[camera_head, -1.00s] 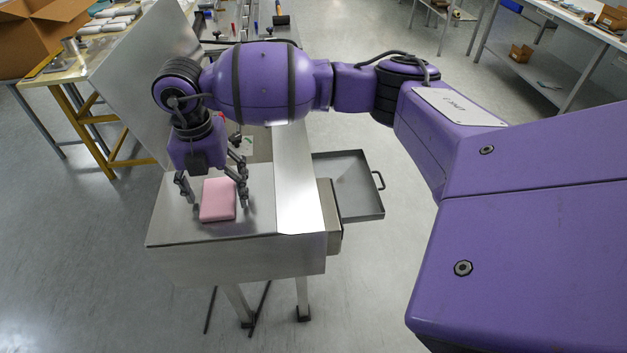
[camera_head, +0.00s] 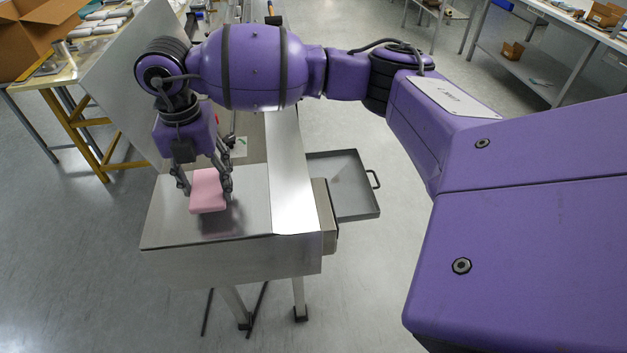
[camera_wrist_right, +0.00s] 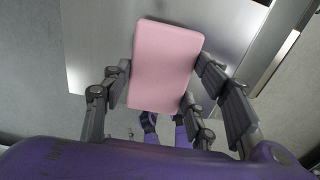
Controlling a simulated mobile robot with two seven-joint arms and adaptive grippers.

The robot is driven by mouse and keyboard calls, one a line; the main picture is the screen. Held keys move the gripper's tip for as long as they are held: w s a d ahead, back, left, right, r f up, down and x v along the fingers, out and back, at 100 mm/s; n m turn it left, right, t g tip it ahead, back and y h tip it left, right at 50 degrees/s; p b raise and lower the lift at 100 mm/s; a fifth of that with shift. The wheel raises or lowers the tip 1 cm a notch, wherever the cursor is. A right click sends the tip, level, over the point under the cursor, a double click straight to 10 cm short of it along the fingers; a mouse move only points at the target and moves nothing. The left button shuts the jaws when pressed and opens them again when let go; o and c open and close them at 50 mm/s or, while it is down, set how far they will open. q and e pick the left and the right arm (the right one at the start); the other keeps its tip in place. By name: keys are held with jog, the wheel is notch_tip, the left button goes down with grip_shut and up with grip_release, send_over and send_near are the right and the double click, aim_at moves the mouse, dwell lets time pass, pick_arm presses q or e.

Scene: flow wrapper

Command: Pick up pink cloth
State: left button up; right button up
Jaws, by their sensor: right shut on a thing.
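The pink cloth (camera_head: 207,191) is a folded, block-like pad. It is held above the steel top of the machine (camera_head: 190,232), with a dark shadow on the metal below it. In the right wrist view the cloth (camera_wrist_right: 165,65) sits between the finger pads (camera_wrist_right: 162,85). My left gripper is in neither view.
An open drawer or tray (camera_head: 345,185) with a handle sticks out at the machine's right side. A tilted metal panel (camera_head: 125,80) stands behind my gripper at the left. A cardboard box (camera_head: 40,35) and a yellow-legged table are at the far left.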

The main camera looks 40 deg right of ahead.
jog(key=s+r, duration=0.2)
jog(key=r, duration=0.1)
jog(key=s+r, duration=0.3)
jog(key=shift+d+r, duration=0.1)
jog(key=shift+d, duration=0.05)
jog(key=s+r, duration=0.3)
jog(key=s, duration=0.6)
jog(key=shift+r, duration=0.2)
jog(key=shift+d, duration=0.1)
jog(key=shift+o, duration=1.1)
jog(key=c, duration=0.3)
